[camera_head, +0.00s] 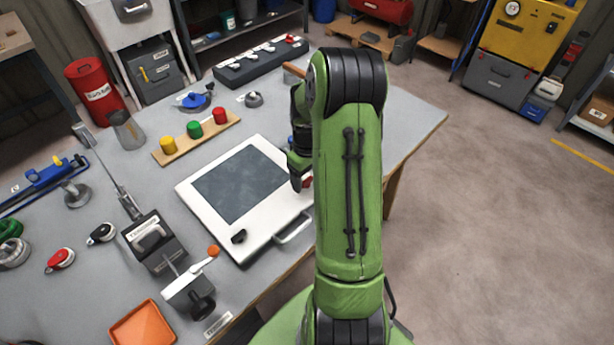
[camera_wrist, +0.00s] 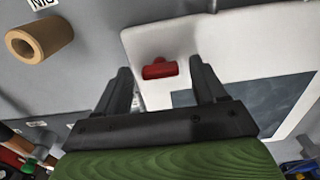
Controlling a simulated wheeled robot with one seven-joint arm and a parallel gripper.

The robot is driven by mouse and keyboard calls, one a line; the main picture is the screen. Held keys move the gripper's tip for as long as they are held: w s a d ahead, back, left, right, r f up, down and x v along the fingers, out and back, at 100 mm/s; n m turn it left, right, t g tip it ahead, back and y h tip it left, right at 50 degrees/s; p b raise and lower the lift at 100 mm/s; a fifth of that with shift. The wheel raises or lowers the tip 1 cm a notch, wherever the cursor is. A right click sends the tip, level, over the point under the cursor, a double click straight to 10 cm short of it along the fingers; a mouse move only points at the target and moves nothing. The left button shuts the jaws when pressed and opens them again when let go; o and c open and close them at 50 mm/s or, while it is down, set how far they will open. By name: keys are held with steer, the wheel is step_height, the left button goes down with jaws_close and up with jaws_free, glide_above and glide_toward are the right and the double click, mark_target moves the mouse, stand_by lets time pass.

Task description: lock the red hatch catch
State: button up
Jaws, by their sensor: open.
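The red hatch catch (camera_wrist: 159,69) sits on the white hatch (camera_wrist: 150,40), near its edge. It lies roughly crosswise in the wrist view, slightly tilted. My gripper (camera_wrist: 160,72) is open, with one finger on each side of the catch in that view; I cannot tell whether they touch it. In the head view the hatch (camera_head: 262,226) lies on the bench with a dark window. A black catch (camera_head: 239,236) is at the hatch's near left corner.
A grey handle (camera_head: 294,229) is on the hatch's near edge. A tan hollow cylinder (camera_wrist: 40,40) stands off the hatch. A board with yellow, green and red knobs (camera_head: 196,138) lies behind the hatch. A lever clamp (camera_head: 153,240) and orange tray (camera_head: 143,326) are left.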

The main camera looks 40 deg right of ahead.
steer(key=shift+c, duration=0.4)
steer(key=c, duration=1)
steer(key=shift+m, duration=0.3)
steer(key=m, duration=0.3)
steer(key=shift+m, duration=0.3)
steer(key=m, duration=0.4)
steer(key=shift+r+m, duration=0.1)
steer(key=shift+m, duration=0.2)
steer(key=m, duration=0.9)
